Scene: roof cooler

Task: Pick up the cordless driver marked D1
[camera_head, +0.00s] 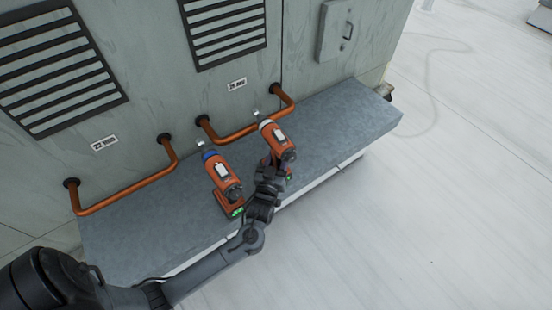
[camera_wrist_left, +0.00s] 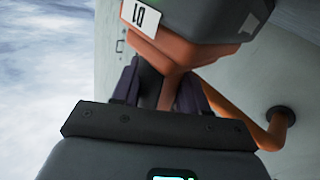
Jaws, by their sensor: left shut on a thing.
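The driver marked D1 is orange and dark grey, with a white label reading D1 upside down in the left wrist view (camera_wrist_left: 185,50). In the head view it is the right-hand driver (camera_head: 277,138), with a pale collar, at the ledge. My left gripper (camera_head: 270,172) is shut on its handle; the fingers also show on either side of the handle in the left wrist view (camera_wrist_left: 158,92). The arm hides its lower part in the head view, so I cannot tell whether it touches the ledge. My right gripper is not in view.
A second orange driver (camera_head: 222,178) with a blue collar stands just left on the grey ledge (camera_head: 340,115). Copper pipes (camera_head: 245,135) run out of the cooler wall (camera_head: 150,70) behind. The pale roof (camera_head: 450,200) at right is open.

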